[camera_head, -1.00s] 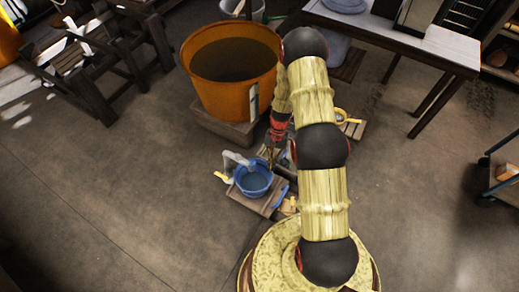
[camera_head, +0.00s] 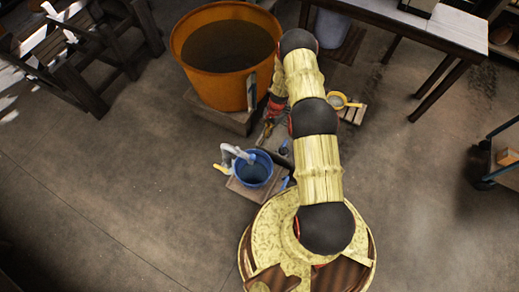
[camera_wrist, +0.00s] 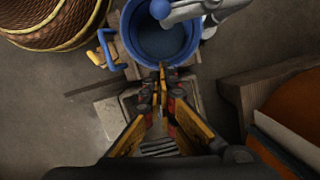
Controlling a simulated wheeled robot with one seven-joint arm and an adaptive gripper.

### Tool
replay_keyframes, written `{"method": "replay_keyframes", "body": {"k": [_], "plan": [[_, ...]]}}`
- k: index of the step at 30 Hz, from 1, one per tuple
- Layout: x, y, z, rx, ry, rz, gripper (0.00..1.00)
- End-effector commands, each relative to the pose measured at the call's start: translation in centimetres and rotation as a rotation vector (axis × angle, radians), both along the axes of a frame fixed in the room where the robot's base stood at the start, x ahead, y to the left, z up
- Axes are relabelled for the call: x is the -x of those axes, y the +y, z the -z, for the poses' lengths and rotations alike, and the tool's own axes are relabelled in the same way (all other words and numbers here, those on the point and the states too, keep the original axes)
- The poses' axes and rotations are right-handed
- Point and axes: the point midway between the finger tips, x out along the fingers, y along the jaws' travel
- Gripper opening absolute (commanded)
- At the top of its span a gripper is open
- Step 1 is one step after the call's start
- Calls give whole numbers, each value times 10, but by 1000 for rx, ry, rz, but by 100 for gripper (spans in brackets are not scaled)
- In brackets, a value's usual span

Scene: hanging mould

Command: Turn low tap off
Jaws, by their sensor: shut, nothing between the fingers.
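A grey bent pipe (camera_head: 238,153), which looks like the low tap, arches over a blue bucket (camera_head: 254,181) and has a yellow end piece (camera_head: 221,169) on its left. The wrist view shows the pipe (camera_wrist: 207,9) at the top, with a blue tip over the bucket (camera_wrist: 128,31). A blue lever (camera_wrist: 104,48) with yellow parts is beside the bucket there. My gripper (camera_wrist: 161,73) is shut and empty, its tips just outside the bucket's rim in that picture. In the head view my gripper (camera_head: 266,134) is between bucket and vat, partly beside my arm. Whether water runs cannot be told.
A large orange vat (camera_head: 181,62) stands on a block behind the bucket. A wooden board (camera_head: 238,192) lies under the bucket. A table (camera_head: 452,33) stands at the back right.

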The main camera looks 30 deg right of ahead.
Motion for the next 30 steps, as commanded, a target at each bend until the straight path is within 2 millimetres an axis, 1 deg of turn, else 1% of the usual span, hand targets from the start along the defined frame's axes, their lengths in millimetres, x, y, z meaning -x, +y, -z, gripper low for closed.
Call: {"method": "replay_keyframes", "body": {"k": [5,8,11,18,23,25,30], "plan": [[1,1,3,-1,1,-1,0],[2,3,12,-1,2,-2,0],[4,7,27,-1,3,-4,0],[8,18,74,-2,4,-3,0],[10,25,102,-1,2,-3,0],[13,36,96,-1,0,-4,0],[19,54,91,-1,0,-3,0]]}}
